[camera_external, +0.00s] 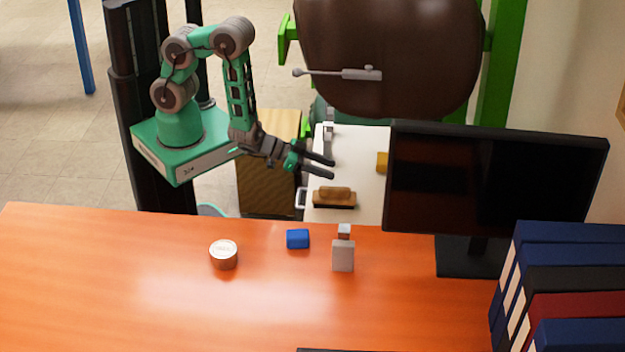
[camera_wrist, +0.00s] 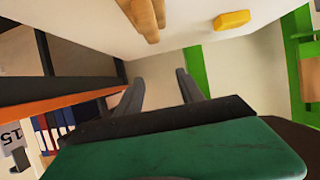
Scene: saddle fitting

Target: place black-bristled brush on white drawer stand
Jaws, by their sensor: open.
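The black-bristled brush (camera_external: 334,196) has a tan wooden handle and a dark bristle side facing down. It appears to lie on the near part of the white drawer stand (camera_external: 350,167). In the wrist view, the brush's wooden part (camera_wrist: 142,16) is at the top edge, cut off by the frame, on the pale stand top (camera_wrist: 190,22). My gripper (camera_external: 332,168) is open and empty, beyond the brush and apart from it, over the stand. In the wrist view its two dark fingers (camera_wrist: 160,76) stand spread, with nothing between them.
A yellow block (camera_external: 382,162) is on the stand beside the black monitor (camera_external: 495,180). A grey metal item (camera_external: 328,140) is at the stand's far left. The orange desk (camera_external: 130,285) in front holds a round tin (camera_external: 223,255), a blue block (camera_external: 297,239) and binders (camera_external: 570,285).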

